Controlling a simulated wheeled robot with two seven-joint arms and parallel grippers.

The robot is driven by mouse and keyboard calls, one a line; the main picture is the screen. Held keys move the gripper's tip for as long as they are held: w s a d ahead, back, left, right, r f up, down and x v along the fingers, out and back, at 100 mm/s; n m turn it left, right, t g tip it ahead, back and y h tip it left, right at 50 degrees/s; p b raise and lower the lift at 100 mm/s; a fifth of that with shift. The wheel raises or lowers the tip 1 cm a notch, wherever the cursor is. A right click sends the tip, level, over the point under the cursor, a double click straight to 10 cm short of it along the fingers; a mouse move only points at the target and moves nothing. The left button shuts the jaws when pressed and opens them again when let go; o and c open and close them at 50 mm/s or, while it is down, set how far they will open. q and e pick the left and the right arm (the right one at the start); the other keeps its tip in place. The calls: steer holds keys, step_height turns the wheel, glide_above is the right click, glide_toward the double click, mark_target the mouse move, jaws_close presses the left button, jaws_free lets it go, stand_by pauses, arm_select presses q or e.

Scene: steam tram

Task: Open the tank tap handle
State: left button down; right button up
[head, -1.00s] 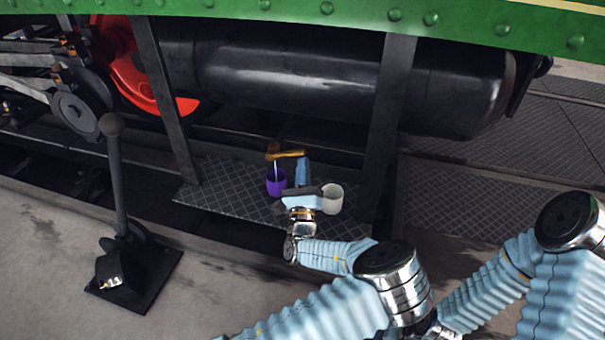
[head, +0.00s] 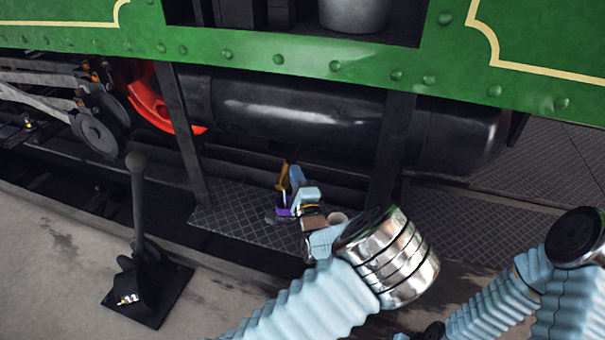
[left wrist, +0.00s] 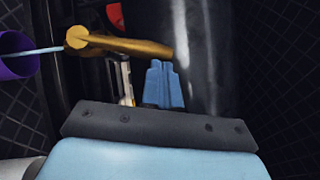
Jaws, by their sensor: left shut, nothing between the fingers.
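The brass tap handle (head: 283,178) is by the dark step plate, under the black tank. In the left wrist view the brass bar (left wrist: 125,45) runs across the upper middle. A thin pale-blue stream reaches from the tap to a purple cup (left wrist: 14,62); the cup shows partly behind my gripper in the head view (head: 284,208). My left gripper (head: 297,172) is shut and empty, right beside the handle. In the left wrist view its blue fingertips (left wrist: 162,66) are just below the bar's free end; I cannot tell if they touch. My right gripper is out of view.
A white cup (head: 338,217) stands on the step plate (head: 230,218), partly hidden by my left arm. Dark uprights (head: 187,135) flank the tap area, and the black tank (head: 310,110) lies above. A floor lever (head: 138,205) stands at left.

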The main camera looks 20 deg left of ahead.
arm_select(q)
steer(key=shift+a+r+n+g+p, duration=0.3)
steer(key=shift+a+n+p, duration=0.2)
steer(key=shift+n, duration=0.05)
steer(key=shift+a+r+n+g+p, duration=0.3)
steer(key=shift+a+n+p, duration=0.2)
steer(key=shift+n, duration=0.05)
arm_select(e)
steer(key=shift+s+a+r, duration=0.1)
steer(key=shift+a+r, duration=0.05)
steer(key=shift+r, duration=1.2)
arm_select(q)
steer(key=shift+a, duration=0.1)
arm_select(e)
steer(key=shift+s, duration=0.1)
